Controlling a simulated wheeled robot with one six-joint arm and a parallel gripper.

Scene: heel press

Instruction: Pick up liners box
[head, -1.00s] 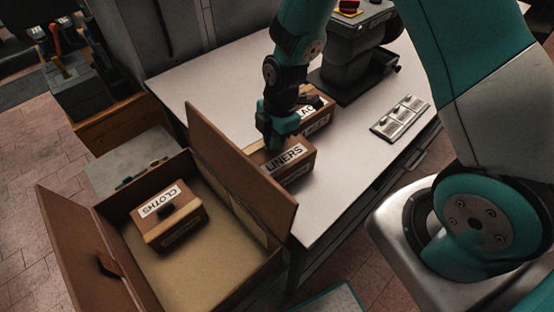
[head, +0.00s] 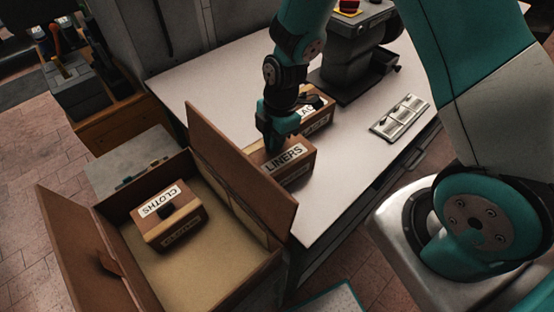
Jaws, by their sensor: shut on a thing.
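The liners box (head: 291,167) is a brown box with a white LINERS label, on the white table (head: 345,185) close to its left front edge. Its left part is hidden behind the raised flap of a large open box. My gripper (head: 275,145) points down at the top of the liners box and is shut on it. The fingertips are small and partly hidden by the gripper's own body. I cannot tell any gap between the liners box and the table.
The large open box (head: 215,265) at the lower left holds a cloths box (head: 167,219). Its raised flap (head: 240,175) stands right beside the liners box. Another labelled box (head: 318,112) is just behind. A grey machine (head: 348,65) and a metal tray (head: 400,118) stand on the table.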

